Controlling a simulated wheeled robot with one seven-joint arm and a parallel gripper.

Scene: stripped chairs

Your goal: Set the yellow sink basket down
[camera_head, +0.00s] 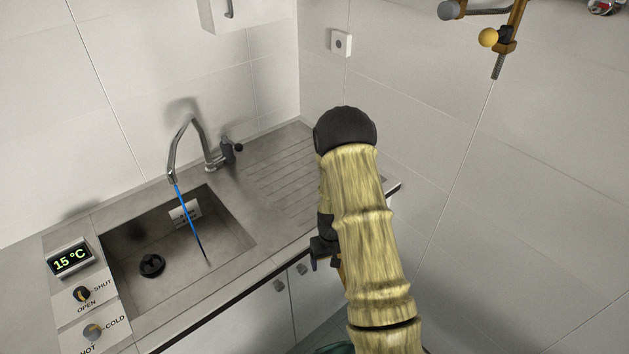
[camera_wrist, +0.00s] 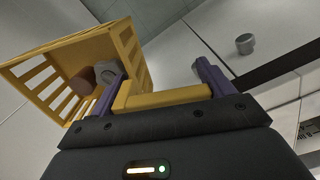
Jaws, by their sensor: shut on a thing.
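The yellow sink basket (camera_wrist: 128,42) shows in the wrist view at the upper left, with slotted walls and a brown cylinder-like thing (camera_wrist: 82,84) in it. My gripper (camera_wrist: 158,88) has purple fingers and is shut on the basket's yellow bar, which lies between the fingers. In the head view my gripper (camera_head: 322,256) is mostly hidden by my arm, in front of the counter's front edge. Only a small yellow-orange sliver shows beside it there, so the basket is largely hidden. I cannot tell whether the basket touches anything below.
The sink basin (camera_head: 165,285) is at the left, with a blue stream falling from the tap (camera_head: 172,160). The ribbed drainboard (camera_head: 275,175) right of it looks clear. A display (camera_head: 70,258) and knobs stand at the left. Cupboard doors (camera_head: 255,325) are below the counter.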

